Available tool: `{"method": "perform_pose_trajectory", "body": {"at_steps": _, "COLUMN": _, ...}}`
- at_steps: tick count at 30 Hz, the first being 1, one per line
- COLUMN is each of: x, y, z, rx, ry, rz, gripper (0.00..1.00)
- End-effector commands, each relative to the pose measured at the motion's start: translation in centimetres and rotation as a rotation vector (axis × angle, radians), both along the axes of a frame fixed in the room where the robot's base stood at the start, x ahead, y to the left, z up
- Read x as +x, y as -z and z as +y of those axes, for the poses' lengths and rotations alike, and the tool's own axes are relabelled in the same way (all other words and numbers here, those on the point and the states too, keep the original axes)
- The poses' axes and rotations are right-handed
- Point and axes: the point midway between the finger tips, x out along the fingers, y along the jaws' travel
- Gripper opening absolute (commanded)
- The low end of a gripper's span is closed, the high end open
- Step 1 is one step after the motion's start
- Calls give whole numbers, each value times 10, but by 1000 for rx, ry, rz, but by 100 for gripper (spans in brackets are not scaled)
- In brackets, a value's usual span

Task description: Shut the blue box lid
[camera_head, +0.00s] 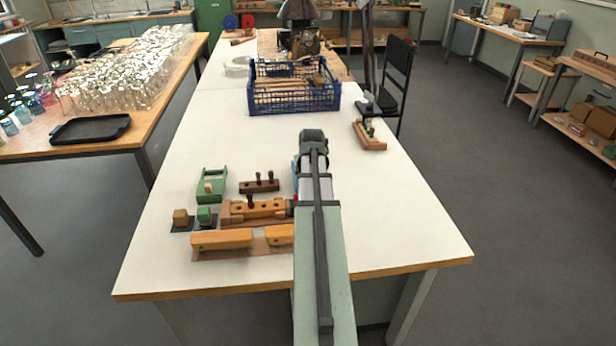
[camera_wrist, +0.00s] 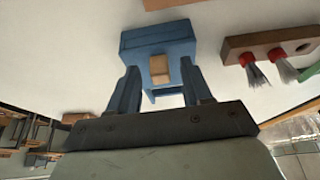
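The blue box (camera_wrist: 158,38) lies ahead of my gripper in the wrist view, with a small wooden knob (camera_wrist: 159,70) on its near side. In the head view my arm hides most of it; only a blue sliver (camera_head: 296,172) shows at the arm's left edge. My gripper (camera_wrist: 160,65) is open, with one finger on each side of the knob and a gap to it on both sides. Whether the fingers touch the blue box, I cannot tell. How far the lid stands open is not clear from these views.
A brown block with red-bound bristle tufts (camera_wrist: 268,47) lies right of the box in the wrist view. In the head view, a green box (camera_head: 211,186) and wooden blocks (camera_head: 222,239) lie left of my arm. A blue crate (camera_head: 293,98) stands farther back.

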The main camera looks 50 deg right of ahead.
Motion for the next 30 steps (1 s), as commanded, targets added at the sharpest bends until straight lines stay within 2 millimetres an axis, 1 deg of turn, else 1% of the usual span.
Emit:
{"method": "perform_pose_trajectory", "body": {"at_steps": 7, "x": 0, "y": -2, "z": 0, "rx": -1, "ry": 0, "rz": -1, "gripper": 49}}
{"method": "perform_pose_trajectory", "body": {"at_steps": 11, "x": -2, "y": -9, "z": 2, "rx": -3, "ry": 0, "rz": -3, "gripper": 49}}
{"method": "perform_pose_trajectory", "body": {"at_steps": 14, "x": -5, "y": -20, "z": 5, "rx": -3, "ry": 0, "rz": -2, "gripper": 49}}
{"method": "perform_pose_trajectory", "body": {"at_steps": 30, "x": -26, "y": -93, "z": 26, "rx": -3, "ry": 0, "rz": -3, "gripper": 49}}
